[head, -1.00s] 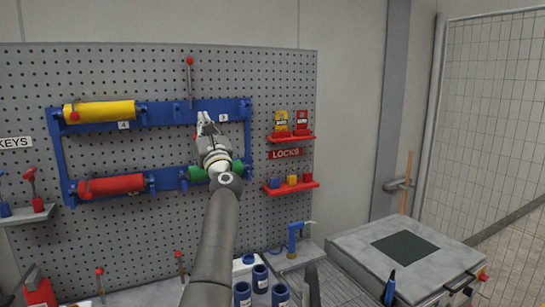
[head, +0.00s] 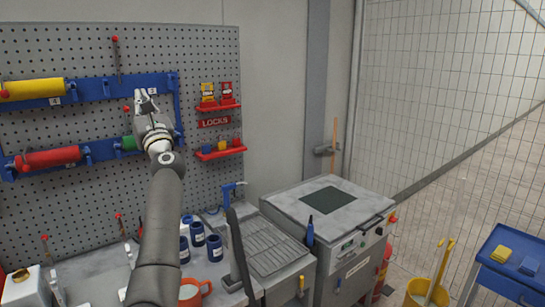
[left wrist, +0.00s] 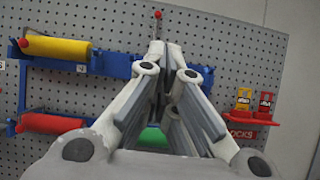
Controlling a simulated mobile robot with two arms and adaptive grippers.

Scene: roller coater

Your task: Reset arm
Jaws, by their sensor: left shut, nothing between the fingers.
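My left arm reaches up from the bottom in the head view. Its grey and white gripper (head: 146,97) is in front of the blue roller rack (head: 158,80) on the pegboard, over the empty upper right stretch of the rack. In the left wrist view the fingers (left wrist: 165,55) come together at the tips, shut and empty. A green roller (head: 128,143) sits on the lower rail, partly hidden behind my gripper; it shows between the fingers in the left wrist view (left wrist: 152,138). My right gripper is not in view.
A yellow roller (head: 30,89) and a red roller (head: 50,158) hang left on the rack. Red lock shelves (head: 222,150) are to the right. Below stand blue cups (head: 197,234), an orange mug (head: 192,292) and a grey machine (head: 290,205). A blue cart (head: 505,262) stands far right.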

